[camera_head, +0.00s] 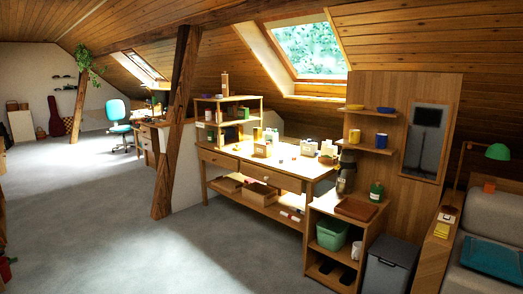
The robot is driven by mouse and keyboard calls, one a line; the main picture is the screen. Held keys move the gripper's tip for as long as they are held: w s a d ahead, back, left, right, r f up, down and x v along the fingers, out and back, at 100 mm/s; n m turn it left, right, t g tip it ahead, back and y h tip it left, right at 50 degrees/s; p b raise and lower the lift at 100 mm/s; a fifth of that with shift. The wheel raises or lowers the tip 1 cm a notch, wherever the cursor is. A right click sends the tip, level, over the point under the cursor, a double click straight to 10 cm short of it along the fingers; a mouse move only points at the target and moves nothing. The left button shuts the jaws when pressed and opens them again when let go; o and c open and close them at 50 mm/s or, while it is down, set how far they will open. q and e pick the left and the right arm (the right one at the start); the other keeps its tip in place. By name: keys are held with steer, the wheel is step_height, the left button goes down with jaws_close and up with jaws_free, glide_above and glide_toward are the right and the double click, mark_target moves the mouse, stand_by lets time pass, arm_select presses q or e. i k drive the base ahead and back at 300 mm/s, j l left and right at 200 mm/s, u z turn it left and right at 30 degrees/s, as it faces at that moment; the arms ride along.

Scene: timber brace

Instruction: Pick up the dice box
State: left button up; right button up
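I cannot tell which thing is the dice box. A wooden workbench (215,158) stands mid-room under the skylight, with several small boxes and jars on top. Among them are a small pale labelled box (262,149) and another small box (327,156) near the right end. A flat brown box or tray (356,209) lies on the low wooden shelf unit to the right of the bench. These things are too small to identify for certain. Neither of my grippers shows in the head view.
A slanted timber post (177,120) stands at the bench's left end. A grey bin (389,266) stands beside the shelf unit, and a grey sofa (470,275) is at the right. A turquoise chair (117,112) is farther back. The concrete floor (110,230) in front is clear.

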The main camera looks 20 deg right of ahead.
mark_target(259, 149)
steer(key=i+l+z, duration=0.1)
steer(key=i, duration=2.15)
steer(key=i+j+z, duration=0.1)
steer(key=i, duration=2.15)
steer(key=i+j+z, duration=0.1)
steer(key=i+z, duration=0.25)
steer(key=i+j+z, duration=0.2)
steer(key=i+z, duration=0.2)
steer(key=i+j+z, duration=1)
steer(key=j, duration=0.4)
steer(key=i, duration=0.1)
